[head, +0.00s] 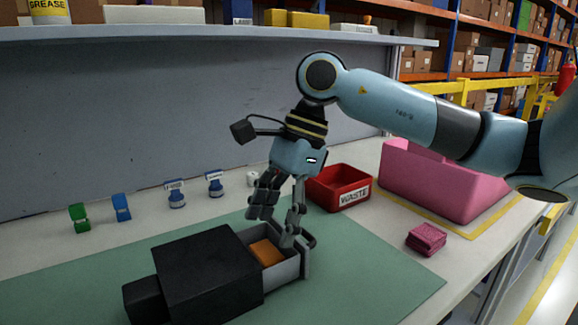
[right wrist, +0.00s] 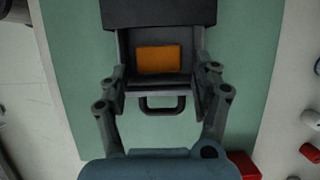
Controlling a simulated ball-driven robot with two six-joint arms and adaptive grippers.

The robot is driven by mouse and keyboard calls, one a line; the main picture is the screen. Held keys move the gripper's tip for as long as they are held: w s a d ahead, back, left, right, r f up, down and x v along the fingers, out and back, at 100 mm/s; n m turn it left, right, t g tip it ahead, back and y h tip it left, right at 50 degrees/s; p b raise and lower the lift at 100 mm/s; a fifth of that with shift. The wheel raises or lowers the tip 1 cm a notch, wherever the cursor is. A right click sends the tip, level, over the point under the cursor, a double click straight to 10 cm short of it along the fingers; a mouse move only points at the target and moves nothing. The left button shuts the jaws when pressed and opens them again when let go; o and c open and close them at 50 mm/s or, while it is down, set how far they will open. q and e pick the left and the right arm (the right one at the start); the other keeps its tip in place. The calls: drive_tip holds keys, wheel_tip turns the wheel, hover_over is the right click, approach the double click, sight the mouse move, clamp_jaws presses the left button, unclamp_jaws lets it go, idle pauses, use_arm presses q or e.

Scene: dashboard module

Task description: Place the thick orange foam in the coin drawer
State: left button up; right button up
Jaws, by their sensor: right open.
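The orange foam (head: 266,252) lies inside the pulled-out grey coin drawer (head: 287,271) of the black dashboard module (head: 207,270). In the right wrist view the foam (right wrist: 159,60) lies flat in the drawer, with bare drawer floor (right wrist: 150,84) around it. My right gripper (head: 276,228) is above the drawer, pointing down. In the right wrist view its open fingers (right wrist: 165,76) are spread to either side of the drawer, with nothing between them touching the foam that I can see. The drawer's front handle (right wrist: 162,106) faces my wrist. My left gripper is not in view.
The module stands on a green mat (head: 370,265). A red waste bin (head: 330,198), a pink bin (head: 430,182) and a pink sponge stack (head: 427,238) are to the right. Small green and blue items stand behind. A shelf (head: 180,32) hangs over the back.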

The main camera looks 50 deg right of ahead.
drive_tip(key=w+p+v, duration=0.1)
drive_tip(key=p+v, duration=0.1)
drive_tip(key=v, duration=0.6)
drive_tip(key=shift+s+r, duration=0.3)
drive_tip(key=shift+s, duration=0.25)
drive_tip(key=shift+d, duration=0.1)
